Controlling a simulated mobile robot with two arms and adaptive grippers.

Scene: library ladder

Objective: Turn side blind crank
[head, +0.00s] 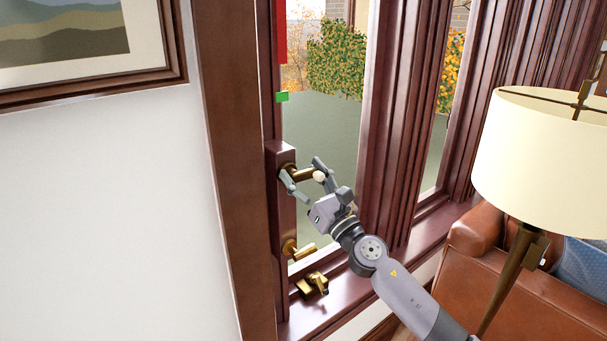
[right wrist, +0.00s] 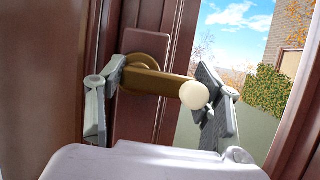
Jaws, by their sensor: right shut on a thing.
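The side blind crank is a brass arm with a pale round knob, mounted on a dark wooden plate (head: 280,200) on the window frame. In the right wrist view the crank (right wrist: 155,82) runs roughly sideways from its round hub to the knob (right wrist: 194,95). My right gripper (head: 309,179) is at the crank, with one finger at its hub end and the other by the knob; it is shut on the crank. In the right wrist view the gripper (right wrist: 155,108) shows both fingers spanning the crank lengthwise. My left gripper is not in view.
A second brass handle (head: 303,252) sits lower on the plate, and a brass fitting (head: 312,285) is on the sill. A red strip (head: 281,30) and a green marker (head: 282,97) are above the crank. A lamp (head: 545,150) and leather sofa (head: 540,300) stand right.

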